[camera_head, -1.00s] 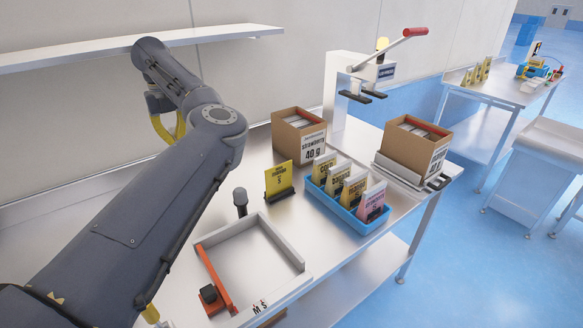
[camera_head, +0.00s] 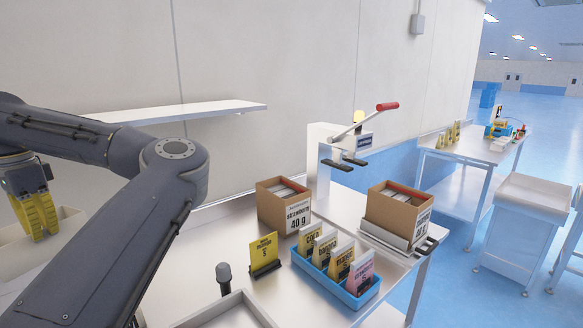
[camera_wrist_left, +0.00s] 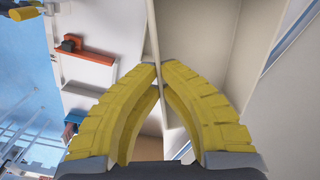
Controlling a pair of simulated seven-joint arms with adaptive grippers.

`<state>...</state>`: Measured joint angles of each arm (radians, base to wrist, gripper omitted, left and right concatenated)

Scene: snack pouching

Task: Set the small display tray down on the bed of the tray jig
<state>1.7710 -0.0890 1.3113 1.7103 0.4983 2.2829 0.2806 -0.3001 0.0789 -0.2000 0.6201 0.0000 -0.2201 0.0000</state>
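The small display tray is a cream, open box under my left gripper at the left of the head view (camera_head: 68,214). In the left wrist view, its pale inside (camera_wrist_left: 215,45) fills the upper middle. My left gripper (camera_head: 40,236) points down with yellow fingers. In the left wrist view, the fingertips (camera_wrist_left: 158,66) close from both sides on a thin tray wall. The tray jig shows only its pale rim (camera_head: 228,303) at the bottom of the head view. The wrist view shows its white bed (camera_wrist_left: 88,73) and orange-red bar (camera_wrist_left: 88,54). My right gripper is not in view.
A dark post (camera_head: 223,278) stands behind the jig. A yellow pouch card (camera_head: 263,252), a blue rack (camera_head: 340,286) of pouches and two cardboard boxes (camera_head: 270,212) (camera_head: 392,212) stand right of it. A lever press (camera_head: 345,147) is behind. A wall shelf (camera_head: 185,111) hangs above.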

